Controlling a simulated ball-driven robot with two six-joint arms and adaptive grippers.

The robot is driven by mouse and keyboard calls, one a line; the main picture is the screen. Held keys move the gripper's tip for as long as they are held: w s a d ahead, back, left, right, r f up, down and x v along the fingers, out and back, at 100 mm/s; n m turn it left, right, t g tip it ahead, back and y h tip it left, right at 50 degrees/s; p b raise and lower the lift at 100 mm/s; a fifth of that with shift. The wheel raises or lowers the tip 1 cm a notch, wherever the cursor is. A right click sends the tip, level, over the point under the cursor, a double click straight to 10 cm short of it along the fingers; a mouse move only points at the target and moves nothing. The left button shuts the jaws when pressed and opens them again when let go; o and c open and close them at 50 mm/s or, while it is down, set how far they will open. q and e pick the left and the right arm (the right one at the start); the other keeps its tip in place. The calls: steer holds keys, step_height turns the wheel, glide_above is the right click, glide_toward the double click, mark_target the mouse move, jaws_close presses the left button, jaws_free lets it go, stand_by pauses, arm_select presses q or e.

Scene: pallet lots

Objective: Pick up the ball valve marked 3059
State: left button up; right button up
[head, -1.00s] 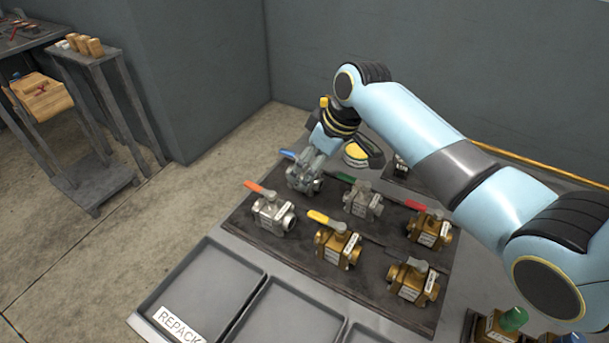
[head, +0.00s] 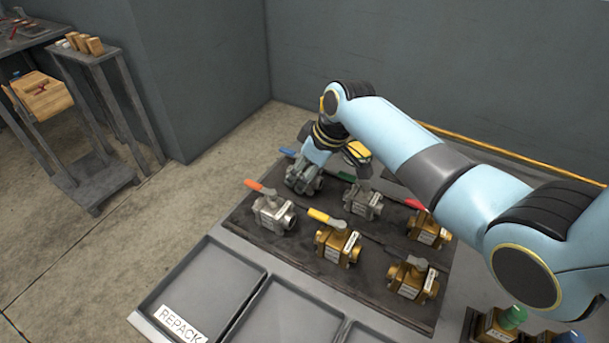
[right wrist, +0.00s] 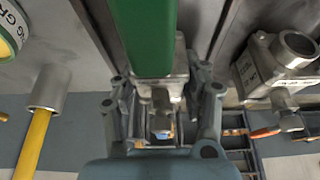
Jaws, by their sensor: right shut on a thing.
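My right gripper (head: 304,179) is shut on the grey steel ball valve with a blue handle (head: 287,152), at the back left of the dark board. The fingers cover much of its body, and it appears to be still on the board. In the right wrist view the fingers (right wrist: 163,115) stand on both sides of the steel body, with a blue bit between them. No number 3059 is readable. My left gripper is not in view.
An orange-handled steel valve (head: 271,213) stands close in front. Brass valves stand nearby, one yellow-handled (head: 338,245), one red-handled (head: 428,232). A round tin (right wrist: 10,35) is beside the gripper. Empty grey trays (head: 205,281), one labelled REPACK, lie in front.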

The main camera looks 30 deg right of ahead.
jaws_close()
